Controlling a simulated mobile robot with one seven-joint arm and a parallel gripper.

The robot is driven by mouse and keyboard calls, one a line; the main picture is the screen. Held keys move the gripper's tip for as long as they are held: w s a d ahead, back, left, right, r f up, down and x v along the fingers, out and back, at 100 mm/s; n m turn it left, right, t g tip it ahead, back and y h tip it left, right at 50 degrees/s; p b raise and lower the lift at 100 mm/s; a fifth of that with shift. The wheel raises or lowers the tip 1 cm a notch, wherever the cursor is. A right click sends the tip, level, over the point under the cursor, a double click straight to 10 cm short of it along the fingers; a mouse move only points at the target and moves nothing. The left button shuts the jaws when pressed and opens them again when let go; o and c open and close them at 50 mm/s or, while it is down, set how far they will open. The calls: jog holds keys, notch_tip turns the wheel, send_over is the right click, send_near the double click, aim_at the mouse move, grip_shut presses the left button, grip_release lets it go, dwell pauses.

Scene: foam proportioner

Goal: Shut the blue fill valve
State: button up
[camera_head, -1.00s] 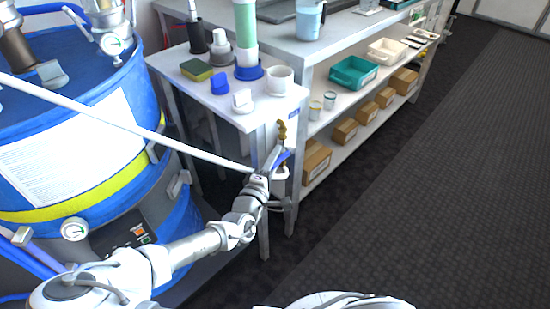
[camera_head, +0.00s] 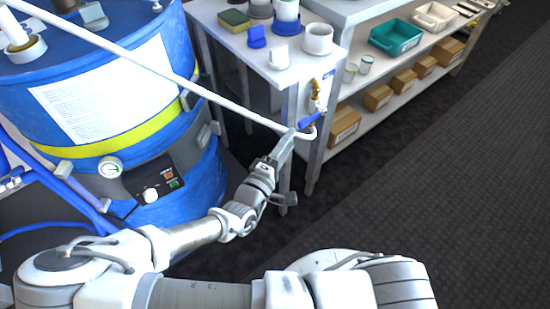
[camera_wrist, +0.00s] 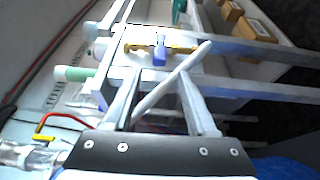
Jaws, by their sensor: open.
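The blue fill valve handle (camera_head: 311,119) sits on a brass valve body (camera_head: 316,92) at the front leg of the white bench. In the wrist view the blue handle (camera_wrist: 160,52) lies ahead of my gripper, in line with the gap between the fingers, with the brass body (camera_wrist: 182,49) running crosswise. My gripper (camera_head: 289,141) is just left of and below the handle. In the wrist view my gripper (camera_wrist: 160,78) is open, with a finger on each side. A white hose (camera_wrist: 165,85) crosses the gap at a slant. I cannot tell whether anything touches.
A blue drum (camera_head: 90,95) with a yellow band stands close on the left. The white hose (camera_head: 200,88) runs over it towards the valve. Cups and a sponge (camera_head: 234,20) stand on the bench (camera_head: 255,55). Dark floor (camera_head: 430,190) is free on the right.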

jog(key=p+v, duration=0.1)
jog(key=v, duration=0.6)
jog(key=shift+f, duration=0.1)
